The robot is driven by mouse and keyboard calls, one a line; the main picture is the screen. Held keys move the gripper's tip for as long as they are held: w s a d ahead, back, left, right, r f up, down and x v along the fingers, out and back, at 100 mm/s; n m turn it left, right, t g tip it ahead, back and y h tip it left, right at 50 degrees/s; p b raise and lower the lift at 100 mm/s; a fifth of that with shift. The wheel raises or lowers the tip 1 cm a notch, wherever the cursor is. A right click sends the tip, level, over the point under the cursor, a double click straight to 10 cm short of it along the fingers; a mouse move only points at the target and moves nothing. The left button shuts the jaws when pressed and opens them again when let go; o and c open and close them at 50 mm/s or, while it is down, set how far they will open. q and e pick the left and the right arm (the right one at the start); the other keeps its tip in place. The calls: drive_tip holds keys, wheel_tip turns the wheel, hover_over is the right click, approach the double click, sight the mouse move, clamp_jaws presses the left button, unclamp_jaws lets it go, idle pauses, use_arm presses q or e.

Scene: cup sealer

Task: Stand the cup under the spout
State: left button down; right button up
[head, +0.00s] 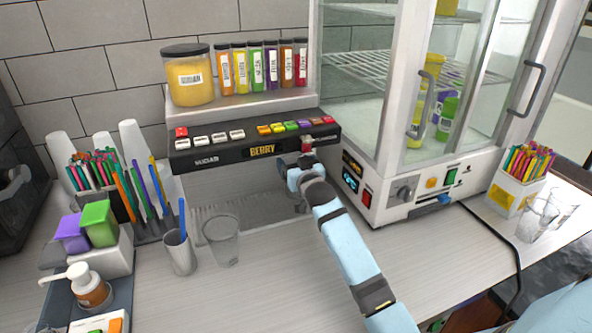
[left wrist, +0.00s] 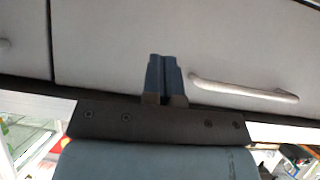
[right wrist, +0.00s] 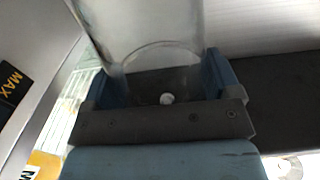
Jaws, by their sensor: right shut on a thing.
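My right gripper (head: 300,170) is at the front of the dispenser (head: 215,148), just below its button panel near the right end. In the right wrist view, it (right wrist: 165,85) is shut on a clear cup (right wrist: 145,30), which stands between the two blue fingers. In the head view the held cup is mostly hidden by the gripper and arm. I cannot make out the spout or how the cup sits relative to it. My left gripper (left wrist: 166,75) is shut and empty, its fingers together in front of a grey cabinet front.
Another clear cup (head: 220,242) stands on the counter, left of my right arm. A grey cup with a blue stick (head: 180,252) is beside it. A glass-doored cabinet (head: 400,120) stands close on the right. The counter front (head: 260,300) is clear.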

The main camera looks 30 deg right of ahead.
wheel_tip(320, 180, down, 2)
drive_tip(key=shift+f, duration=0.45)
drive_tip(key=o, duration=0.9)
drive_tip(key=p+v, duration=0.5)
drive_tip(key=v, duration=0.7)
drive_tip(key=shift+s+p, duration=0.15)
drive_tip(key=shift+p, duration=0.25)
